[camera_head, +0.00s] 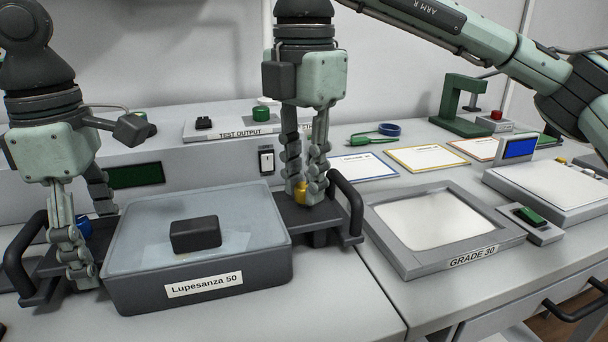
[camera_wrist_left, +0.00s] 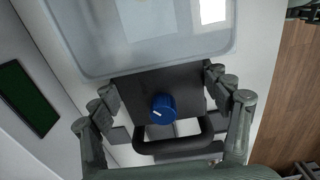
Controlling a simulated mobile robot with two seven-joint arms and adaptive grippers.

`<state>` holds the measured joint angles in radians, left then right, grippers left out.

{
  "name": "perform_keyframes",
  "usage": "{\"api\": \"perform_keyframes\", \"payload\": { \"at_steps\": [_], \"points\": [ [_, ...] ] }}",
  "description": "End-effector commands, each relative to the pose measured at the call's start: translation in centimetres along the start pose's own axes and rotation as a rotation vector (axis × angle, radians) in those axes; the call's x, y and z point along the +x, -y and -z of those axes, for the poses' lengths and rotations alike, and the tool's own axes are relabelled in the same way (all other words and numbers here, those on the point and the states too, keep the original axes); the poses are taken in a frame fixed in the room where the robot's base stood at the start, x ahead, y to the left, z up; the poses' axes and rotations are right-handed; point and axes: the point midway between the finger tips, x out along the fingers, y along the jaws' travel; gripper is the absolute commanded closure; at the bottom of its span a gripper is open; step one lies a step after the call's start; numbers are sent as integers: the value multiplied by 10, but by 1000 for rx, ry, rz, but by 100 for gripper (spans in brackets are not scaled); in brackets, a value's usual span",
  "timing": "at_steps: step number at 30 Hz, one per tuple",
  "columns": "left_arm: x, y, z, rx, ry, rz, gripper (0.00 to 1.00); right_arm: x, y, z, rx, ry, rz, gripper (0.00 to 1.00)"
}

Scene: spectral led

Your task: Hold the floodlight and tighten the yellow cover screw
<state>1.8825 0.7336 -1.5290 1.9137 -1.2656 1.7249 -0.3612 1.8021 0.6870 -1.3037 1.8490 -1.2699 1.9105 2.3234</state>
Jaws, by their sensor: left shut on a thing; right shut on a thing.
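The floodlight (camera_head: 200,289) is a dark grey box with a clear top and a label reading "Lupesanza 50". It lies flat on the table with a black handle at each side. A black block sits inside its window. My left gripper (camera_head: 88,238) is closed across the floodlight's dark left side plate, with its fingers on either side of a blue knob (camera_wrist_left: 163,109). The blue knob is partly hidden in the head view. My right gripper (camera_head: 306,188) points down at the right side plate and is shut on the yellow cover screw (camera_head: 301,192).
A grey frame marked "GRADE 30" (camera_head: 471,256) lies right of the floodlight. A dark green display (camera_head: 135,176) and a switch (camera_head: 267,160) are behind.

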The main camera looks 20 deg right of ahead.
Motion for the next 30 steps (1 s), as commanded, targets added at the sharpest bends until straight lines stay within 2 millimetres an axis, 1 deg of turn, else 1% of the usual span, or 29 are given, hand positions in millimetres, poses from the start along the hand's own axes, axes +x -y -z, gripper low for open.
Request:
{"api": "perform_keyframes", "payload": {
  "at_steps": [8,9,12,14,23,26,29,30],
  "points": [
    [0,0,0,-1,0,-1,51,0,0,0,1,0,-1,100],
    [0,0,0,-1,0,-1,51,0,0,0,1,0,-1,76],
    [0,0,0,-1,0,-1,51,0,0,0,1,0,0,64],
    [0,0,0,-1,0,-1,51,0,0,0,1,0,0,57],
    [0,0,0,-1,0,-1,51,-2,0,0,0,0,-1,57],
    [0,0,0,-1,0,-1,51,-10,-1,0,0,1,-2,57],
    [0,0,0,-1,0,-1,51,-26,-1,0,-1,0,-4,57],
    [0,0,0,-1,0,-1,51,-34,-1,0,0,0,-3,57]
  ]
}}
